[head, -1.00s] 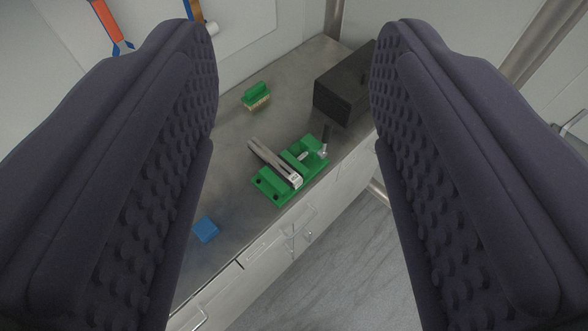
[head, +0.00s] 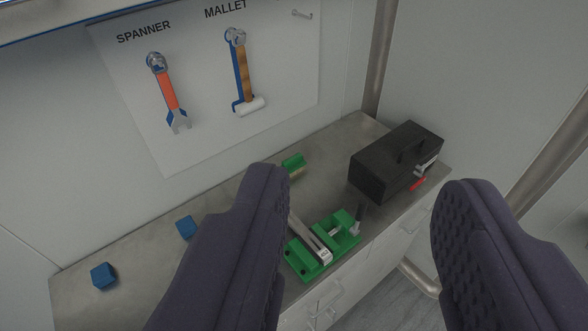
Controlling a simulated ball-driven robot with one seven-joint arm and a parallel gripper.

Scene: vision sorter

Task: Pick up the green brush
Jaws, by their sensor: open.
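The green brush (head: 293,164) lies on the metal worktop near the back wall, with its pale bristles facing down. It shows just past the tip of my left finger, which hides the worktop in front of it. My gripper (head: 370,178) is open and empty, its two dark padded fingers wide apart in the foreground. The brush is beyond the fingers, apart from them and close to the left fingertip in the picture.
A green vise (head: 338,230) with a grey bar stands at the worktop's front edge. A black toolbox (head: 395,162) stands at the right end. Blue blocks (head: 186,227) (head: 104,276) lie at left. A spanner (head: 168,95) and mallet (head: 243,75) hang on the wall board.

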